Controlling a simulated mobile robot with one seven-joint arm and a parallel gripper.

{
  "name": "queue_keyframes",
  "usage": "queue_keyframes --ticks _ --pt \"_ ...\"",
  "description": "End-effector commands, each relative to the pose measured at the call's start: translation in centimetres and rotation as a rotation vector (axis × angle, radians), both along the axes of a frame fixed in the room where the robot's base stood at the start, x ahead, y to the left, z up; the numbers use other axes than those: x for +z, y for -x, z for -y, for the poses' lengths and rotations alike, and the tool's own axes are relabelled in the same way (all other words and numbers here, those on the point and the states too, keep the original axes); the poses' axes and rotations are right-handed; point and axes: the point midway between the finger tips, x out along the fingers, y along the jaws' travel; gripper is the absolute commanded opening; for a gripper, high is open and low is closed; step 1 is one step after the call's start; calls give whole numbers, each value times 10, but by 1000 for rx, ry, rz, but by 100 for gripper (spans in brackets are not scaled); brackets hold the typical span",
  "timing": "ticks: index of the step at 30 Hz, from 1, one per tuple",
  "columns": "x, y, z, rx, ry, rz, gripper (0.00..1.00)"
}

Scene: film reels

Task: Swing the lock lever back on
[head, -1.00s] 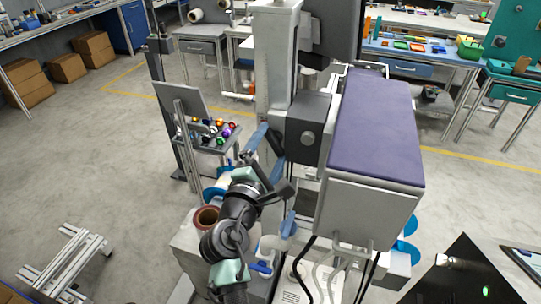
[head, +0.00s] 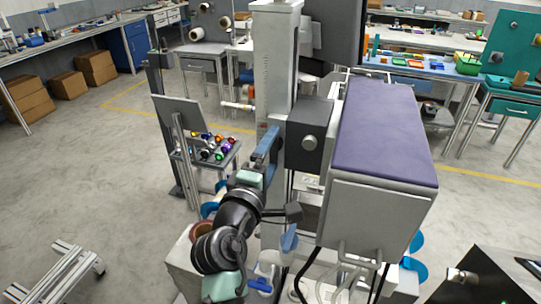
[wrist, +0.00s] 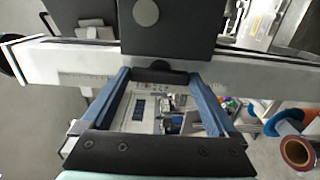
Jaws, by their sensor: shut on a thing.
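My gripper (wrist: 158,76) shows in the wrist view with its two blue fingers set well apart at the pale column (wrist: 60,62). A small dark piece, seemingly the lock lever (wrist: 160,72), lies between the fingertips under the black block (wrist: 155,25); most of it is hidden, and its angle cannot be told. In the head view my gripper (head: 270,142) is against the left side of the upright column (head: 275,70), beside the dark block with a round knob (head: 310,142). The lever is hidden there behind the fingers.
A large grey box with a purple top (head: 385,125) stands right of the column, with hoses below. A grey panel (head: 177,112) and a small cart (head: 205,155) of coloured items stand left. Open floor (head: 80,190) lies further left.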

Motion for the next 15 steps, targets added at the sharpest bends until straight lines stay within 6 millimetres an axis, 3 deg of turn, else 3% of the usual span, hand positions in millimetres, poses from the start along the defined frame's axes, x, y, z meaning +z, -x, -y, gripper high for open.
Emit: queue_keyframes --ticks 9,10,11,15 --pt "0 0 0 0 -10 1 38" --pt "0 0 0 0 -10 1 95" --pt "0 0 0 0 -10 1 100" --pt "0 0 0 0 -8 1 100"
